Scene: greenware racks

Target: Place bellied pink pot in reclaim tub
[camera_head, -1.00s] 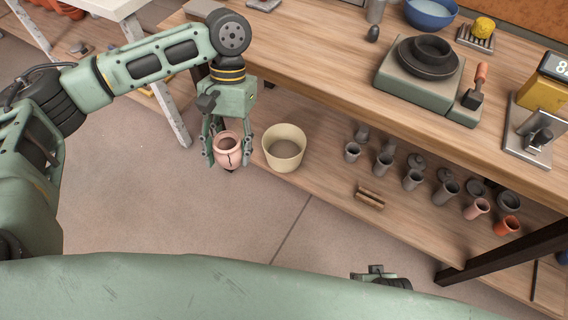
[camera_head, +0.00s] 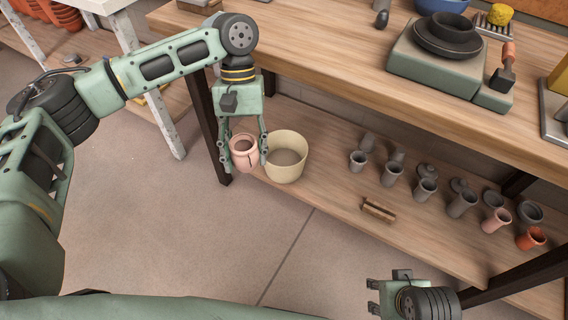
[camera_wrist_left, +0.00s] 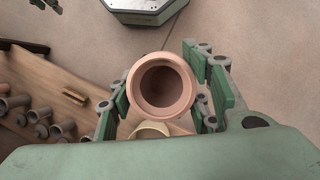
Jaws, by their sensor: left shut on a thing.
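The bellied pink pot (camera_head: 243,157) hangs upright in my left gripper (camera_head: 244,150), just left of the reclaim tub. A dark line runs down its side. In the left wrist view the pot's round mouth (camera_wrist_left: 162,88) shows between the green fingers of my left gripper (camera_wrist_left: 162,95), which is shut on it. The cream reclaim tub (camera_head: 299,158) stands on the lower shelf at its left end; only a part of its rim (camera_wrist_left: 150,131) shows in the wrist view, beyond the pot. My right gripper (camera_head: 374,298) is at the bottom; its jaw state is unclear.
Several grey cups (camera_head: 425,189) and a salmon cup (camera_head: 495,220) stand on the lower shelf (camera_head: 330,190) to the right. A small wooden block (camera_head: 378,210) lies near its front edge. The upper table (camera_head: 330,60) overhangs the shelf. The floor in front is clear.

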